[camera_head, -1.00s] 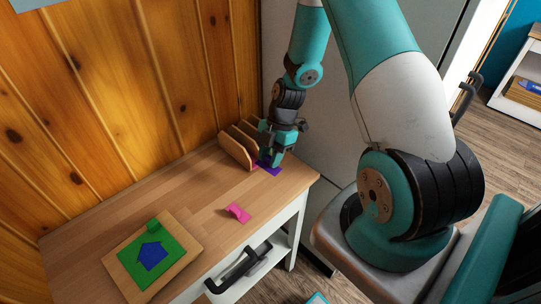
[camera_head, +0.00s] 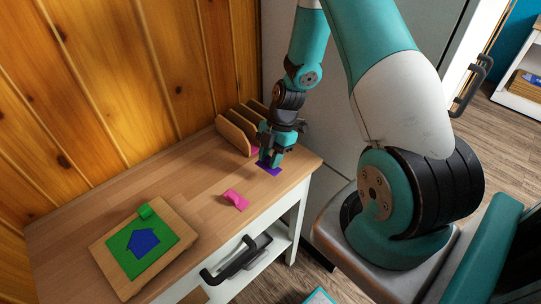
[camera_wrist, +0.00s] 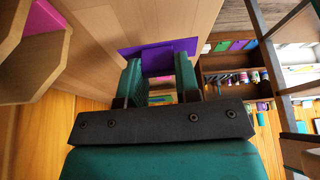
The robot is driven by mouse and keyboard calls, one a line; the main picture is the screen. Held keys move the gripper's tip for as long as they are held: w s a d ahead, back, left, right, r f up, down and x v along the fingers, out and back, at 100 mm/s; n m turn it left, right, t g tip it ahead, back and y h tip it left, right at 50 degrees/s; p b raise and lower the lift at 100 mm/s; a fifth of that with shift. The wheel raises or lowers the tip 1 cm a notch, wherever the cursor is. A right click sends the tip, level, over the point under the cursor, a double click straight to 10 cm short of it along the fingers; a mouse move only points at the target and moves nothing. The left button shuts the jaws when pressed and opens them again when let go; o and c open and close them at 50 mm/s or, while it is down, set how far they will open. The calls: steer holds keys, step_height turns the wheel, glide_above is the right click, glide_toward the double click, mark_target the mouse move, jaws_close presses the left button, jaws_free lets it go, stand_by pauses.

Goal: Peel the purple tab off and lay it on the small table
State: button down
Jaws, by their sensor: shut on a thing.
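The purple tab (camera_head: 268,170) is a flat purple piece at the right end of the wooden tabletop (camera_head: 190,190), just in front of a wooden rack. My gripper (camera_head: 270,159) points down and is shut on the purple tab. In the wrist view, the purple tab (camera_wrist: 158,52) spans across and beyond the two teal fingertips. The fingers hide part of it. I cannot tell whether the tab touches the tabletop or hangs just above it.
The wooden rack (camera_head: 234,134) stands against the wall, close beside my gripper, with a pink piece (camera_head: 254,151) at its foot. A curled pink piece (camera_head: 236,200) lies mid-table. A board (camera_head: 113,263) carries a green sheet with a blue house shape and a green roll (camera_head: 145,212).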

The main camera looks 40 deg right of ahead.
steer(key=shift+f, duration=0.15)
stand_by(0.5)
steer(key=shift+f+b, duration=0.35)
steer(key=shift+b, duration=0.1)
steer(key=shift+f, duration=0.1)
steer(key=shift+f+b, duration=0.6)
steer(key=shift+f, duration=0.1)
stand_by(0.3)
steer(key=shift+f+b, duration=0.55)
steer(key=shift+b, duration=0.05)
steer(key=shift+f, duration=0.15)
stand_by(0.4)
jaws_free()
stand_by(0.3)
